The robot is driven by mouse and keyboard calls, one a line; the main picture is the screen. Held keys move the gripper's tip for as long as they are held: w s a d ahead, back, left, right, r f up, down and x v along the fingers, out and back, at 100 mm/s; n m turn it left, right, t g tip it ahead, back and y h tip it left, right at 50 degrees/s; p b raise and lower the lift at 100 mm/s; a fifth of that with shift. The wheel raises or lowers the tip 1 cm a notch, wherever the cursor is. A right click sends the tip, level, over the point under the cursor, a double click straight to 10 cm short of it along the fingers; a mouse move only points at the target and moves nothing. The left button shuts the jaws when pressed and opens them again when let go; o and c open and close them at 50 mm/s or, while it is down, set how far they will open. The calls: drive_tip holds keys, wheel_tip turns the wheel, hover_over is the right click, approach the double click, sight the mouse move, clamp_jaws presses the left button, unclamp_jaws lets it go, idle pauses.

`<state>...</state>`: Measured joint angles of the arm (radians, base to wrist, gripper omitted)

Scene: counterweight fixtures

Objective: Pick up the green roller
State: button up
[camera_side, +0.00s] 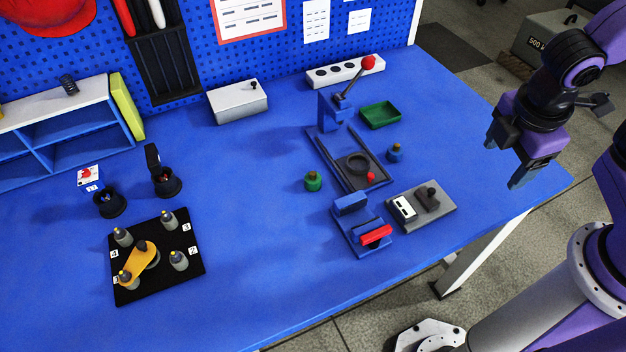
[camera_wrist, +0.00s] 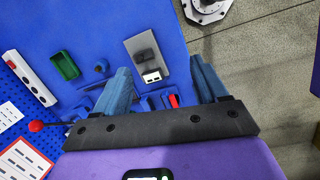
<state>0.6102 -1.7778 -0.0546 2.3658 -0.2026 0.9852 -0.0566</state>
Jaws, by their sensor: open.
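The green roller (camera_side: 313,182) is a short green cylinder with a yellowish top knob. It stands upright on the blue table, just left of the dark-based lever fixture (camera_side: 352,165). It does not show in the wrist view, where my gripper covers much of the scene. My gripper (camera_side: 519,172) is open and empty, high over the right end of the table and well to the right of the roller. In the wrist view its two blue fingers (camera_wrist: 160,70) stand apart with nothing held between them.
A blue roller (camera_side: 394,154) stands right of the lever fixture, near a green tray (camera_side: 381,116). A blue block with a red bar (camera_side: 376,235) and a grey plate (camera_side: 440,210) are in front. A black mat (camera_side: 190,275) with several weights lies left.

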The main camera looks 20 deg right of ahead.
drive_tip(key=w+a+f+n+t+h, duration=0.2)
drive_tip(key=w+a+f+n+h, duration=0.15)
drive_tip(key=w+a, duration=0.3)
drive_tip(key=n+t, duration=0.9)
drive_tip(key=n, duration=0.3)
approach(313, 175)
drive_tip(key=shift+w+d+f, duration=0.45)
drive_tip(key=shift+w+d, duration=0.2)
drive_tip(key=shift+w, duration=0.05)
drive_tip(key=shift+a+x, duration=0.1)
drive_tip(key=shift+x, duration=1.45)
drive_tip(key=shift+a+x, duration=0.15)
drive_tip(key=shift+x, duration=1.4)
drive_tip(key=shift+w+r, duration=0.1)
drive_tip(key=c, duration=1.2)
